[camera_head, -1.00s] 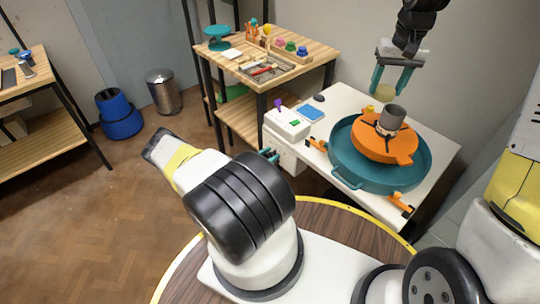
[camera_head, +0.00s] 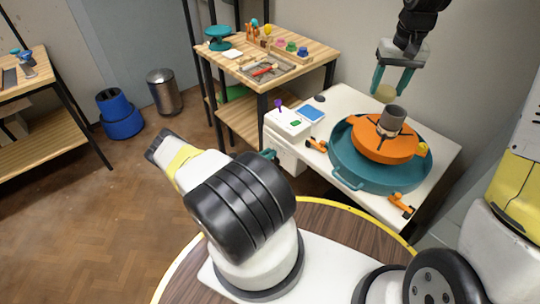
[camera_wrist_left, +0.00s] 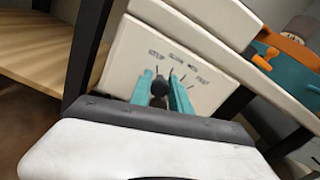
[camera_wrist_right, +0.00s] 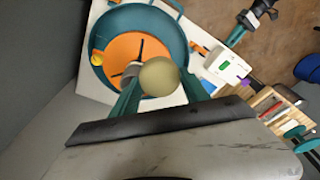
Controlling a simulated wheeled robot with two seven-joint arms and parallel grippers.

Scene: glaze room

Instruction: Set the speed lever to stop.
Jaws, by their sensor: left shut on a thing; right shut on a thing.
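The speed lever shows in the left wrist view as a dark round knob (camera_wrist_left: 160,88) on the front of a white box (camera_wrist_left: 205,62). The box face has tick marks and printed words, the leftmost reading like STOP. My left gripper (camera_wrist_left: 161,92) has its teal fingers on both sides of the knob, shut on it. Which mark the lever points at is hard to tell. In the head view my left gripper (camera_head: 268,154) is at the white table's left side, and the lever is hidden. My right gripper (camera_head: 392,82) is shut on a round beige thing (camera_wrist_right: 159,77) above the wheel.
A teal basin (camera_head: 345,172) with an orange wheel head (camera_head: 372,146) and a grey cylinder (camera_head: 393,118) stands on the white table (camera_head: 340,100). A yellow lump (camera_head: 422,149) is at the wheel's edge. A wooden shelf table (camera_head: 318,52) with tools stands behind.

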